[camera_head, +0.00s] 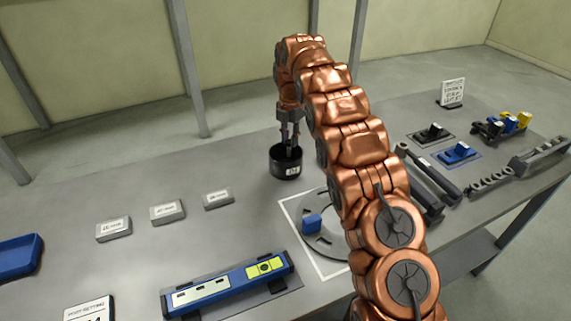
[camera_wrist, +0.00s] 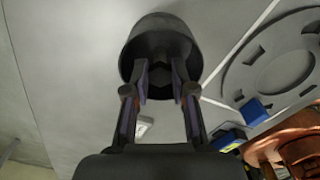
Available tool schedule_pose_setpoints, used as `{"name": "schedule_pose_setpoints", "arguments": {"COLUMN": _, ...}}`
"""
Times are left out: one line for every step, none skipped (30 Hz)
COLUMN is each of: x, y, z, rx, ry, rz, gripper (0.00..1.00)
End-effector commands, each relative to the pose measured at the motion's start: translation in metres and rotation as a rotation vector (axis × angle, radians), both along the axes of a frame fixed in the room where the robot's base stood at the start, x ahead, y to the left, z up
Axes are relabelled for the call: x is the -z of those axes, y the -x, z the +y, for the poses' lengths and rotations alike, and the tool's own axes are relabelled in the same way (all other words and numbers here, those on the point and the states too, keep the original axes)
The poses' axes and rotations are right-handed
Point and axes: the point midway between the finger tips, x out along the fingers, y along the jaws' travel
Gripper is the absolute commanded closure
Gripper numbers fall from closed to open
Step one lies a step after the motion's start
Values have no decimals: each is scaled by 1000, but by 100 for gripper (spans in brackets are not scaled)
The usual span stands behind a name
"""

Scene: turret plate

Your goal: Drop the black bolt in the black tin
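The black tin (camera_head: 286,168) stands upright on the grey table, with a small white label on its side. In the wrist view the tin (camera_wrist: 163,24) is at the top, its mouth facing the camera. My gripper (camera_head: 291,150) points down, its fingertips inside the tin's mouth. In the wrist view my gripper (camera_wrist: 164,78) has its two fingers apart. A dark, angular shape (camera_wrist: 168,77) lies between the fingertips and looks like the black bolt. It blends with the tin's dark inside, so I cannot tell whether the fingers touch it.
A grey ring plate (camera_head: 310,242) with a blue block (camera_head: 312,224) is close to the tin's right. Several small label blocks (camera_head: 168,212) are to the left. A blue level-like tool (camera_head: 228,284) lies in front. Black and blue fixtures (camera_head: 458,153) stand at right.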

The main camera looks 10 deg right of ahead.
Motion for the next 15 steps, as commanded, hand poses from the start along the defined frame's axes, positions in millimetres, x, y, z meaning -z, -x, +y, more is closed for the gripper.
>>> {"name": "schedule_pose_setpoints", "arguments": {"x": 0, "y": 0, "z": 0, "rx": 0, "ry": 0, "rz": 0, "gripper": 69}}
{"name": "schedule_pose_setpoints", "arguments": {"x": 0, "y": 0, "z": 0, "rx": 0, "ry": 0, "rz": 0, "gripper": 66}}
{"name": "schedule_pose_setpoints", "arguments": {"x": 0, "y": 0, "z": 0, "rx": 0, "ry": 0, "rz": 0, "gripper": 62}}
{"name": "schedule_pose_setpoints", "arguments": {"x": 0, "y": 0, "z": 0, "rx": 0, "ry": 0, "rz": 0, "gripper": 59}}
{"name": "schedule_pose_setpoints", "arguments": {"x": 0, "y": 0, "z": 0, "rx": 0, "ry": 0, "rz": 0, "gripper": 56}}
{"name": "schedule_pose_setpoints", "arguments": {"x": 0, "y": 0, "z": 0, "rx": 0, "ry": 0, "rz": 0, "gripper": 52}}
{"name": "schedule_pose_setpoints", "arguments": {"x": 0, "y": 0, "z": 0, "rx": 0, "ry": 0, "rz": 0, "gripper": 49}}
{"name": "schedule_pose_setpoints", "arguments": {"x": 0, "y": 0, "z": 0, "rx": 0, "ry": 0, "rz": 0, "gripper": 46}}
{"name": "schedule_pose_setpoints", "arguments": {"x": 0, "y": 0, "z": 0, "rx": 0, "ry": 0, "rz": 0, "gripper": 46}}
{"name": "schedule_pose_setpoints", "arguments": {"x": 0, "y": 0, "z": 0, "rx": 0, "ry": 0, "rz": 0, "gripper": 46}}
{"name": "schedule_pose_setpoints", "arguments": {"x": 0, "y": 0, "z": 0, "rx": 0, "ry": 0, "rz": 0, "gripper": 46}}
{"name": "schedule_pose_setpoints", "arguments": {"x": 0, "y": 0, "z": 0, "rx": 0, "ry": 0, "rz": 0, "gripper": 46}}
{"name": "schedule_pose_setpoints", "arguments": {"x": 0, "y": 0, "z": 0, "rx": 0, "ry": 0, "rz": 0, "gripper": 46}}
{"name": "schedule_pose_setpoints", "arguments": {"x": 0, "y": 0, "z": 0, "rx": 0, "ry": 0, "rz": 0, "gripper": 46}}
{"name": "schedule_pose_setpoints", "arguments": {"x": 0, "y": 0, "z": 0, "rx": 0, "ry": 0, "rz": 0, "gripper": 46}}
